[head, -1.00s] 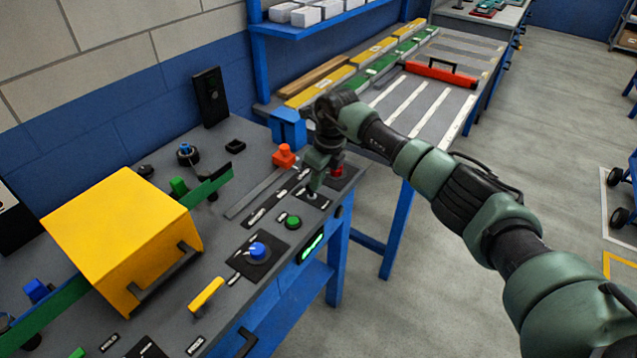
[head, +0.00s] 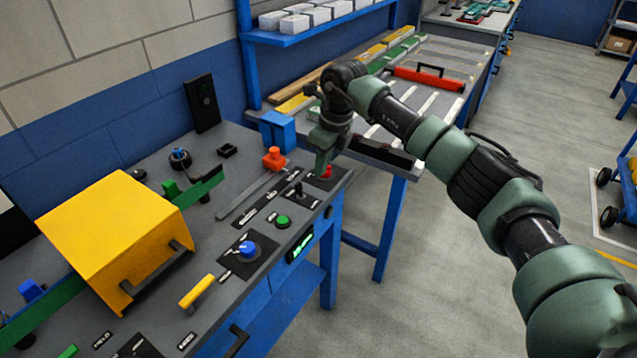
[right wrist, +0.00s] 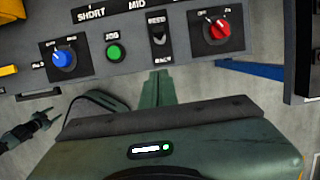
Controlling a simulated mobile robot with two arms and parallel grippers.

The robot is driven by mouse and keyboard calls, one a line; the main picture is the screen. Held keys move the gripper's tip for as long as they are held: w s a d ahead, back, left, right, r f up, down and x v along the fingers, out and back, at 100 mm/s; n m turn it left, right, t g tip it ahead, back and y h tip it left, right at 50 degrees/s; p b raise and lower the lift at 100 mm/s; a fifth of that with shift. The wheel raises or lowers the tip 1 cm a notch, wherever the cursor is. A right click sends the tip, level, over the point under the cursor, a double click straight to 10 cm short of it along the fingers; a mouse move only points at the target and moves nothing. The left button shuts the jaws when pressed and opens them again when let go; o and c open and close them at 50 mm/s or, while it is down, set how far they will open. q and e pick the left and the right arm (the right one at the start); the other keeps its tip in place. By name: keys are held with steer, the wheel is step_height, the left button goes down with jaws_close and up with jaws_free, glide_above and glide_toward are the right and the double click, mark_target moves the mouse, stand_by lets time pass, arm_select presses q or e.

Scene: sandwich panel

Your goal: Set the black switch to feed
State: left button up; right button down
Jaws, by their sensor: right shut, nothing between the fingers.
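The black switch (head: 297,191) stands on the panel near its right front edge, between the green button and the red knob. In the right wrist view the black switch (right wrist: 158,32) has FEED printed above it and BACK below. Which way its lever leans is hard to tell. My right gripper (head: 322,167) is shut and empty, just beyond the switch near the red knob. In the right wrist view my right gripper's fingers (right wrist: 159,82) are together, below the switch and apart from it. What looks like my left gripper (right wrist: 44,119) is small at the lower left there.
Close by are the green button (head: 282,221), the blue knob (head: 248,250), the red knob (right wrist: 216,28) and an orange-red slider handle (head: 274,158). A yellow box (head: 110,235) stands at the left.

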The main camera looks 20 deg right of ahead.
arm_select(q)
steer(key=shift+w+f+b, duration=0.3)
steer(key=shift+w+f, duration=0.2)
steer(key=shift+w, duration=0.3)
arm_select(e)
steer(key=shift+w+r, duration=0.2)
steer(key=shift+r, duration=0.8)
steer(key=shift+w+r, duration=0.15)
steer(key=shift+r, duration=0.8)
steer(key=shift+a, duration=0.15)
